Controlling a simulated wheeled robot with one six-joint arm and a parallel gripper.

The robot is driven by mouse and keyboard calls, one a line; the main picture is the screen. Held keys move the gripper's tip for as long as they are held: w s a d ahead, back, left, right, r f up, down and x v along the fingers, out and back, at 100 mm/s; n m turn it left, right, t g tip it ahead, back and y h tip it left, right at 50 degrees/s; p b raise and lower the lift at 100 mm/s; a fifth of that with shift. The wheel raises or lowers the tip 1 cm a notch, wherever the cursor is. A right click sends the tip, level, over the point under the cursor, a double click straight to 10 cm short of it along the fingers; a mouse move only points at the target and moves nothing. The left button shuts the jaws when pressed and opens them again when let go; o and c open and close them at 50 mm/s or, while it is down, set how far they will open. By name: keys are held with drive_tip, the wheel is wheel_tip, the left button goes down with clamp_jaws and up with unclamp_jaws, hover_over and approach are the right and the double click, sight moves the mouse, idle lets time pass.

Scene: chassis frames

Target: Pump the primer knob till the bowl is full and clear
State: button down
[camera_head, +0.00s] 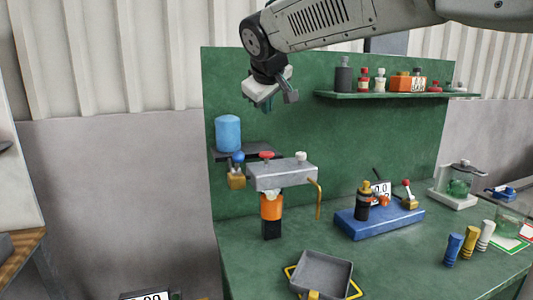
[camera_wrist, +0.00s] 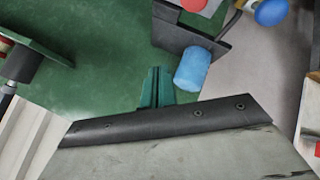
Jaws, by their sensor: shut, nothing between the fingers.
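A grey filter head (camera_head: 283,177) is fixed at the left of the green back panel. A red knob (camera_head: 267,155) and a white knob (camera_head: 301,156) sit on its top; I cannot tell which is the primer knob. An orange filter (camera_head: 271,207) hangs under the head, with a black lower part (camera_head: 271,229) that may be the bowl. Its contents cannot be made out. My gripper (camera_head: 272,98) is high above the head, shut and empty, touching nothing. In the wrist view my green fingers (camera_wrist: 156,88) are together. A red part (camera_wrist: 190,4) shows at that view's top edge.
A blue cylinder (camera_head: 228,133) stands on a dark bracket, left of the head, with a blue ball-topped brass valve (camera_head: 237,176) below. A yellow spout (camera_head: 318,199) hangs at the head's right. A grey tray (camera_head: 322,274) lies in front; a blue block (camera_head: 380,219) stands right.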

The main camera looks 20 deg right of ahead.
approach(267, 151)
drive_tip(key=shift+w+d+f, duration=0.25)
drive_tip(key=shift+w+f, duration=0.2)
drive_tip(key=shift+w, duration=0.35)
drive_tip(key=shift+w+d+f, duration=0.25)
drive_tip(key=shift+w+f, duration=0.2)
drive_tip(key=shift+w, duration=0.35)
drive_tip(key=shift+w+d+f, duration=0.25)
drive_tip(key=shift+w+f, duration=0.2)
drive_tip(key=shift+w, duration=0.4)
drive_tip(key=shift+f, duration=0.1)
drive_tip(key=shift+f, duration=0.3)
drive_tip(key=shift+f, duration=1)
idle(1.1)
drive_tip(key=shift+r, duration=1.45)
drive_tip(key=shift+r, duration=2.5)
